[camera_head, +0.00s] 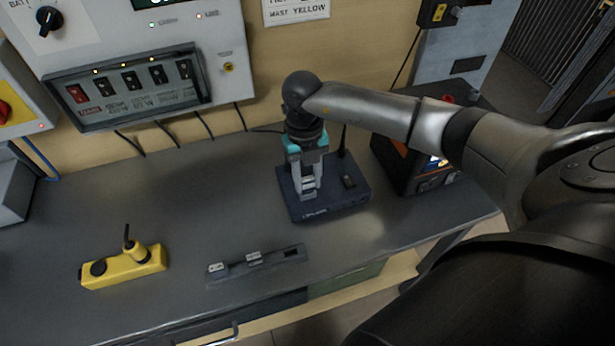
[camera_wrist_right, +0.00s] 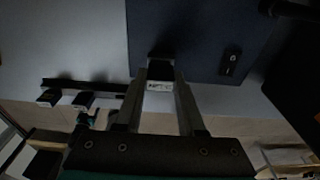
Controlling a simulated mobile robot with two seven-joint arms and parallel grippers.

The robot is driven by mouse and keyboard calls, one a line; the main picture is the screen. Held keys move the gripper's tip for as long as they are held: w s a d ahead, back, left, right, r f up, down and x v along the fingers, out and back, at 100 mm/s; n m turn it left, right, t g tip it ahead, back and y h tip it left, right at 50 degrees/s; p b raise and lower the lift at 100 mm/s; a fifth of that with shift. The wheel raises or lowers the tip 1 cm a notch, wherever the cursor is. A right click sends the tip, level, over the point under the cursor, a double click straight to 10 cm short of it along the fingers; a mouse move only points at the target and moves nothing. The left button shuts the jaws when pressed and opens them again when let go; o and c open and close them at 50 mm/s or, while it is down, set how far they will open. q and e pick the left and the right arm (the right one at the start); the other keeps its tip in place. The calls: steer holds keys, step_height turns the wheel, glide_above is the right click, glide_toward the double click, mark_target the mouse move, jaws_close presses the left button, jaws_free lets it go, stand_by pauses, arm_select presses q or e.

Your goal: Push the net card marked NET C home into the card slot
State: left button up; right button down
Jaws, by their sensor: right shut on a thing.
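My right gripper (camera_head: 308,188) points down at the front left part of a dark blue box (camera_head: 340,205). In the right wrist view the gripper (camera_wrist_right: 160,90) is shut on a small net card (camera_wrist_right: 159,86). The card has a pale label whose last letter I cannot read, and a dark part towards the box (camera_wrist_right: 205,30). The card's dark end meets or lies over the box by its edge; the slot itself is hidden, so I cannot tell how deep the card sits. My left gripper is in neither view.
A dark rack (camera_head: 230,277) near the bench's front edge holds two pale-labelled cards and has an empty place at its right end. A yellow device (camera_head: 125,267) lies at left. A black and orange unit (camera_head: 405,175) stands right of the box. The bench between is clear.

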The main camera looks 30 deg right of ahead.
steer(key=shift+f+b, duration=0.35)
steer(key=shift+f, duration=0.15)
steer(key=shift+c, duration=2.2)
jaws_free()
step_height(320, 180, up, 15)
steer(key=w+p, duration=0.1)
steer(key=shift+w+d, duration=0.2)
steer(key=shift+w, duration=0.15)
